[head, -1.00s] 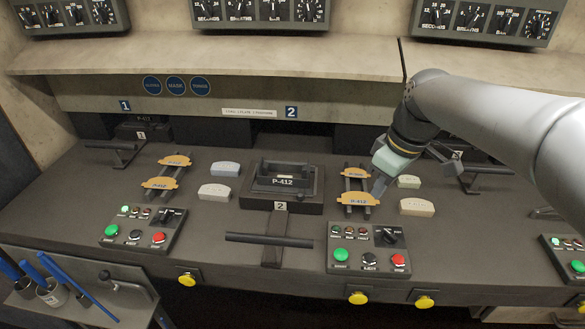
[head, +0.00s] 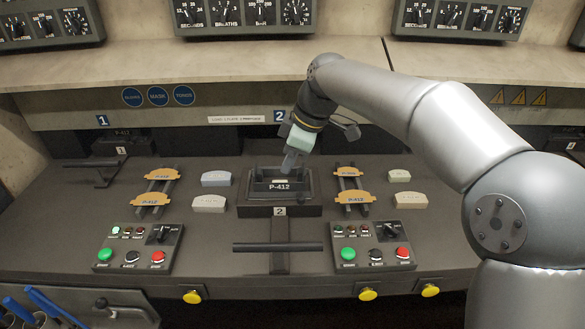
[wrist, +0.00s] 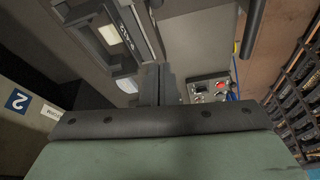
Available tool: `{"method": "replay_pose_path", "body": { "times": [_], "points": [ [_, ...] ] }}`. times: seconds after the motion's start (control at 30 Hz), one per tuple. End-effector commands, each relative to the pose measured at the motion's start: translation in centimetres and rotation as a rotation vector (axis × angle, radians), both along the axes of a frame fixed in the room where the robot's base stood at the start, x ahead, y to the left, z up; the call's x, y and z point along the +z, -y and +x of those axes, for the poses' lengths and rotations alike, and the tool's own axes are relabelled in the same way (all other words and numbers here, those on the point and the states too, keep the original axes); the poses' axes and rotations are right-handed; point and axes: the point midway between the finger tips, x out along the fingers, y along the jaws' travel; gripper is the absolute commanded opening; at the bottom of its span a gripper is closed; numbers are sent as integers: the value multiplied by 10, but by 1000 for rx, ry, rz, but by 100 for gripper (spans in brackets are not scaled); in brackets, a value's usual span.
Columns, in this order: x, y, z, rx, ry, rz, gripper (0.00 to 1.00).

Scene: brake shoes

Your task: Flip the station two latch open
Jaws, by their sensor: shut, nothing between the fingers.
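The station two unit (head: 280,208) is a dark block marked P-412, with a "2" plate on its front. A raised dark frame stands on its top; the latch cannot be told apart from it clearly. My gripper (head: 289,168) is shut and empty, pointing down at the top rear of this unit and covering part of the frame. I cannot tell whether it touches. In the wrist view my shut fingers (wrist: 158,84) are beside the P-412 unit (wrist: 122,30), which is partly cut off at the top.
A dark T-shaped handle (head: 277,247) is in front of the unit. Button panels (head: 372,246) and (head: 139,247) are nearer. A shelf (head: 200,75) overhangs behind.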

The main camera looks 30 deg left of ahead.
Motion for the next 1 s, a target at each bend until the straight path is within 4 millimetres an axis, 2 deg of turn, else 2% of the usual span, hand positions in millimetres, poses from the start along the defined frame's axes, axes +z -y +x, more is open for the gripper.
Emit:
{"method": "replay_pose_path", "body": {
  "times": [0.2, 0.4, 0.5, 0.63, 1.0],
  "points": [
    [-44, -15, -7, 2, -4, -5, 0],
    [-79, -24, -11, -1, -1, -4, 0],
    [-79, -6, -3, -5, 0, -2, 0],
    [-82, 5, 2, -3, 0, -1, 0],
    [-84, 11, 4, 0, 0, 0, 0]
  ]
}}
